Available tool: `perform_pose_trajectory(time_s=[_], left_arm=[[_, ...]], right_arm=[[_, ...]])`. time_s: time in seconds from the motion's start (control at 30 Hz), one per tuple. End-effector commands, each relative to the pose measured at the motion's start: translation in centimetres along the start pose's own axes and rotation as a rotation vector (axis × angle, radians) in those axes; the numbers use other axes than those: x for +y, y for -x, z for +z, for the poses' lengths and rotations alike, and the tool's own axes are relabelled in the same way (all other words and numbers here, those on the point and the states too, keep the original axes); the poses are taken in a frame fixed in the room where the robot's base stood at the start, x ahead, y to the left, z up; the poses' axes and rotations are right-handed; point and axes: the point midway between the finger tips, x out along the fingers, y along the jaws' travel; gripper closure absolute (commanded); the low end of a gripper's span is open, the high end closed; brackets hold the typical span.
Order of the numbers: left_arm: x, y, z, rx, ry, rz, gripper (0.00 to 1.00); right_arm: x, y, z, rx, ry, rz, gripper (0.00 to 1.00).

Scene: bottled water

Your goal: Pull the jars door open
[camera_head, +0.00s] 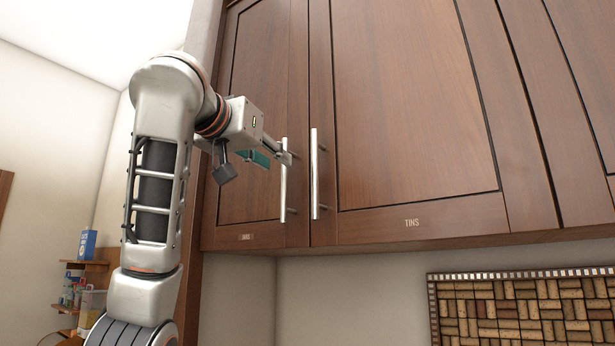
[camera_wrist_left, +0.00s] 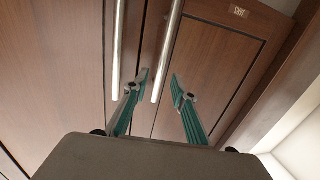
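The jars door (camera_head: 255,120) is the brown cabinet door at the left in the head view, shut, with a small label (camera_head: 247,237) too small to read there. Its vertical metal bar handle (camera_head: 283,192) is near its right edge. My left gripper (camera_head: 277,157) is open at the upper part of this handle. In the left wrist view the jars door (camera_wrist_left: 215,62) is on the right, and its handle (camera_wrist_left: 168,48) runs between the two spread teal fingers of my left gripper (camera_wrist_left: 161,82). I cannot tell whether a finger touches it. My right gripper is out of view.
The tins door (camera_head: 410,110) is shut just right of the jars door, its own bar handle (camera_head: 315,175) close beside. A cork board (camera_head: 525,310) hangs below right. Wooden shelves (camera_head: 85,266) with containers stand at the lower left.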

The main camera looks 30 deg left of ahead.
Motion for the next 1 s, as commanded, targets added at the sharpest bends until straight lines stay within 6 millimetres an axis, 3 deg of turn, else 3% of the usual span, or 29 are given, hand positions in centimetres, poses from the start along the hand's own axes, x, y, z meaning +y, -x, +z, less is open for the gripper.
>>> perform_pose_trajectory(time_s=[0.13, 0.33, 0.6, 0.97, 1.0], left_arm=[[-0.1, -0.6, -0.6, 0.006, 0.003, -0.002, 0.74], [-0.1, -3.8, -0.6, 0.003, 0.002, -0.001, 0.74], [-0.1, -6.9, -0.5, 0.005, 0.001, -0.001, 0.74], [-0.1, -7.4, -0.3, 0.007, 0.001, 0.0, 0.74], [-0.1, -7.4, -0.3, 0.007, 0.001, 0.0, 0.84]], right_arm=[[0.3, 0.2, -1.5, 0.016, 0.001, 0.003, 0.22], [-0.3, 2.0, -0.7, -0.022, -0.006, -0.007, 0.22], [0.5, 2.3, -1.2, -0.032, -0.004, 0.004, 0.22], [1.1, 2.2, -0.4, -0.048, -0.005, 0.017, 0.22], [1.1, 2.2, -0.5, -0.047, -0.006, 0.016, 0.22]])
